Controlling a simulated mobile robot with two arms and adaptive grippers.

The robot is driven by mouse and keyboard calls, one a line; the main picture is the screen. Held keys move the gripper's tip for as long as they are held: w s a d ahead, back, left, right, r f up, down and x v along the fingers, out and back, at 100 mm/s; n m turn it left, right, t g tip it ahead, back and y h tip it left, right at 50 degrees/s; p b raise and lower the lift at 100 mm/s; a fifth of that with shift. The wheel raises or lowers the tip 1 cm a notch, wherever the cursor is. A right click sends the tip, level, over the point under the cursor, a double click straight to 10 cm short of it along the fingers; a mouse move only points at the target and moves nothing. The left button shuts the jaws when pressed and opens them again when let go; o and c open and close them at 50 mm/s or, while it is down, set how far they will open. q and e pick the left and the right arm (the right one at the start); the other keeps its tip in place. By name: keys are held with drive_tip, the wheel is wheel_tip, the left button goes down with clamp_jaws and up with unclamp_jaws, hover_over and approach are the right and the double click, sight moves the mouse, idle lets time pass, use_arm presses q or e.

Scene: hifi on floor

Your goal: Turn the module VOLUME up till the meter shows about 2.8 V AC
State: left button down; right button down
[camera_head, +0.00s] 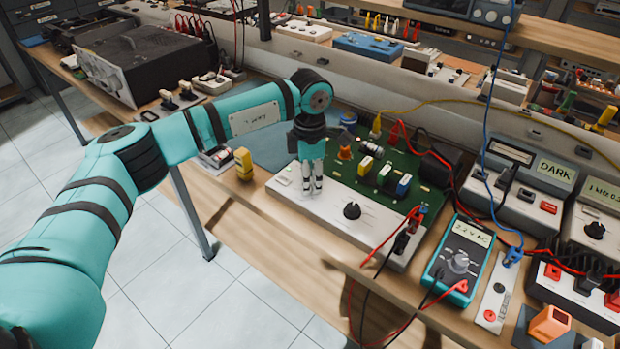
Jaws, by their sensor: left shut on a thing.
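The module (280,190) has a white front panel and a green circuit board behind it, and lies on the wooden bench. My left gripper (312,190) points down at the left part of the panel, its fingers shut on a small knob that they mostly hide, taken to be VOLUME; its label is not readable. A second black knob (351,210) stands free to the right. The teal meter (458,258) lies right of the module; its display seems to read about 2.2 V AC. My right gripper is not in view.
Red and black leads (385,240) run from the module's right end to the meter. A yellow block (243,163) stands left of the module. A device showing DARK (555,170) and a red-buttoned power strip (570,290) stand at the right.

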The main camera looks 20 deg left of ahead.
use_arm(q)
drive_tip(key=c, duration=1)
unclamp_jaws()
drive_tip(key=shift+r, duration=0.1)
wheel_tip(320, 180, up, 12)
drive_tip(key=shift+f, duration=0.1)
drive_tip(key=shift+f, duration=0.1)
